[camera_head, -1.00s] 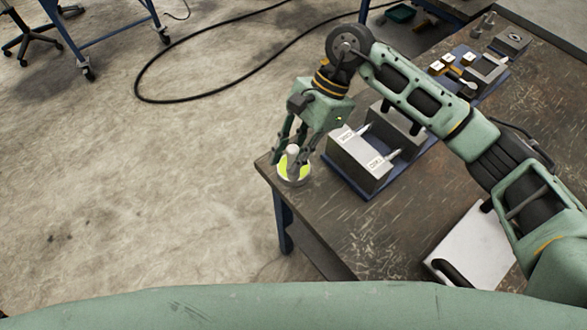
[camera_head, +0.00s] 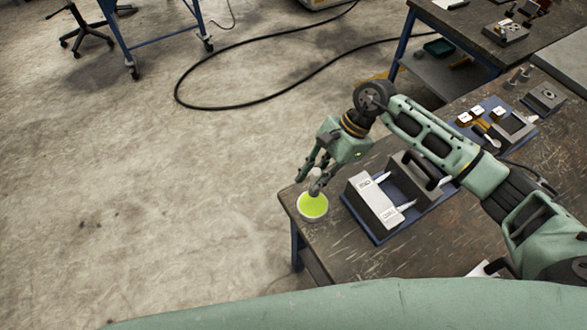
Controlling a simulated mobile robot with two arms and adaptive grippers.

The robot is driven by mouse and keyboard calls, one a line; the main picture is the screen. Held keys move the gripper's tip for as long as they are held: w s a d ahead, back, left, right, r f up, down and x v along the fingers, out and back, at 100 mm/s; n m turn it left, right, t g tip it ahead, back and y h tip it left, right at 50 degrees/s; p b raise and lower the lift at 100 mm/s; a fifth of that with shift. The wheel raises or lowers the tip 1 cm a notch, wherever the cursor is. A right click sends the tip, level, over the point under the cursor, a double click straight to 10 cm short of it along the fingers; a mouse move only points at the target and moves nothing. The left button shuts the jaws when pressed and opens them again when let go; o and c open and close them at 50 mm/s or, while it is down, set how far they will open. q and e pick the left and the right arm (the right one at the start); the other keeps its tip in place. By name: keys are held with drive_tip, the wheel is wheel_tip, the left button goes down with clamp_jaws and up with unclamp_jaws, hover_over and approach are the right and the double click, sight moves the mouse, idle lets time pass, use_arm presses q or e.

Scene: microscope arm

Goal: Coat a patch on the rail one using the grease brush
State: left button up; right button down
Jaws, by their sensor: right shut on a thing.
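My right gripper (camera_head: 315,183) is shut on the grease brush (camera_head: 316,175), whose short grey handle shows between the fingers. The brush is over the back part of the round grease pot (camera_head: 313,214); I cannot tell whether its tip touches the bright yellow-green grease. The pot stands at the table's left corner. To its right is a fixture with a pale labelled front block (camera_head: 374,204) and a darker rear block. Two light rails, an upper one (camera_head: 380,178) and a lower one (camera_head: 406,206), span between them. The labels are too small to read. My left gripper is not in view.
The fixture's blue base (camera_head: 379,238) sits on the worn workbench (camera_head: 342,244). Farther back are a tray with small labelled blocks (camera_head: 480,112) and a grey block (camera_head: 545,97). A black cable (camera_head: 240,105) lies on the open floor to the left.

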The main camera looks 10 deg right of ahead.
drive_tip(key=shift+f, duration=0.15)
drive_tip(key=shift+f+b, duration=0.95)
drive_tip(key=shift+f, duration=1.95)
drive_tip(key=shift+f+b, duration=0.5)
drive_tip(key=shift+b, duration=0.05)
drive_tip(key=shift+f+b, duration=0.1)
drive_tip(key=shift+b, duration=0.4)
idle(0.8)
wheel_tip(320, 180, up, 2)
drive_tip(key=shift+r+p, duration=0.1)
drive_tip(key=shift+p, duration=0.4)
drive_tip(key=shift+r+p, duration=0.8)
drive_tip(key=shift+r, duration=1.7)
